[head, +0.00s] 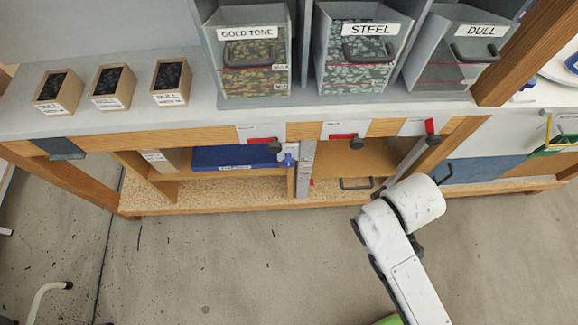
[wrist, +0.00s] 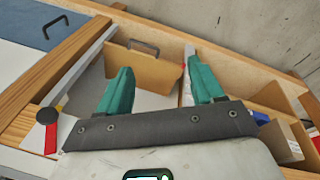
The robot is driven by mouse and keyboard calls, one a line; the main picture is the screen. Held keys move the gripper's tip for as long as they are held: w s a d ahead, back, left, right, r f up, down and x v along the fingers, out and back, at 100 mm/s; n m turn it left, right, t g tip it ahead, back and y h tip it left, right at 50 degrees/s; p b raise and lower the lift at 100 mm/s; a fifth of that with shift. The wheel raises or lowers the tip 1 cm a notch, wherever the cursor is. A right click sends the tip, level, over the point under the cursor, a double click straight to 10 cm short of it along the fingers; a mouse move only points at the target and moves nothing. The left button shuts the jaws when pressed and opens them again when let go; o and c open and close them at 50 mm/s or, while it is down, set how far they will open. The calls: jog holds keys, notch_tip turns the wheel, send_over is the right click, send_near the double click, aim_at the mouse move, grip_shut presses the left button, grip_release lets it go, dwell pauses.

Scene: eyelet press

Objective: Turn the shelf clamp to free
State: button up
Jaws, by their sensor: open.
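Several clamp-like levers, each with a red part and dark knob, sit along the bench's front edge; I cannot tell which is the shelf clamp. The left lever (head: 262,142) and middle lever (head: 343,137) lie sideways. The right lever (head: 430,131) stands nearly upright; in the wrist view, a red lever with a dark knob (wrist: 48,118) shows at lower left. A small blue fitting (head: 288,159) sits by a grey upright on the lower shelf. My gripper (wrist: 160,72) is open, its teal fingers apart and empty above the shelf bay. In the head view my arm hides its fingers.
A panel with a dark handle (wrist: 143,47) stands in the bay under my fingers. Labelled bins, including the steel bin (head: 362,50), and small boxes stand on the bench. The floor in front is mostly clear.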

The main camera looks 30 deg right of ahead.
jog(key=w+d+f+n+t+h+b, duration=0.2)
jog(key=w+f+n+t+h+b, duration=0.1)
jog(key=w+f+n+h+b, duration=0.25)
jog(key=n+t+b, duration=1.2)
jog(key=n+b, duration=0.4)
send_near(289, 165)
jog(key=x, duration=1)
jog(key=shift+w+d+f+b, duration=0.1)
jog(key=shift+b, duration=0.25)
jog(key=shift+c, duration=0.4)
jog(key=c, duration=1)
